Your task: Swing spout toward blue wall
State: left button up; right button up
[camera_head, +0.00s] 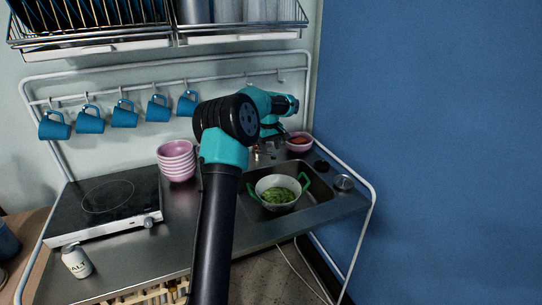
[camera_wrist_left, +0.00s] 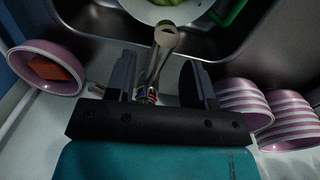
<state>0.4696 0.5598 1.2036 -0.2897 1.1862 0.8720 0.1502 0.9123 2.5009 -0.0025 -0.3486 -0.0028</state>
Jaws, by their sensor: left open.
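The metal spout (camera_wrist_left: 165,42) shows in the left wrist view, reaching up from its base behind the sink toward the basin. My left gripper (camera_wrist_left: 158,72) is open, with one finger on each side of the spout; I cannot tell whether either finger touches it. In the head view my left gripper (camera_head: 268,134) is over the back edge of the sink, partly hidden by my own arm, and the spout there is too small and covered to make out well. The blue wall (camera_head: 430,130) stands to the right of the counter. My right gripper is not in view.
A white colander with green handles (camera_head: 277,203) holds green food in the sink (camera_head: 318,192). A pink bowl (camera_head: 299,147) stands behind the sink, near the wall. Stacked pink bowls (camera_head: 176,170) stand left of my arm, beside the hotplate (camera_head: 105,203). Blue mugs (camera_head: 124,118) hang above.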

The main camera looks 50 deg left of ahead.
aim_at(271, 154)
pick_arm(q)
jog(key=shift+w+f, duration=0.15)
jog(key=shift+f, duration=1.95)
jog(key=shift+c, duration=0.2)
grip_shut()
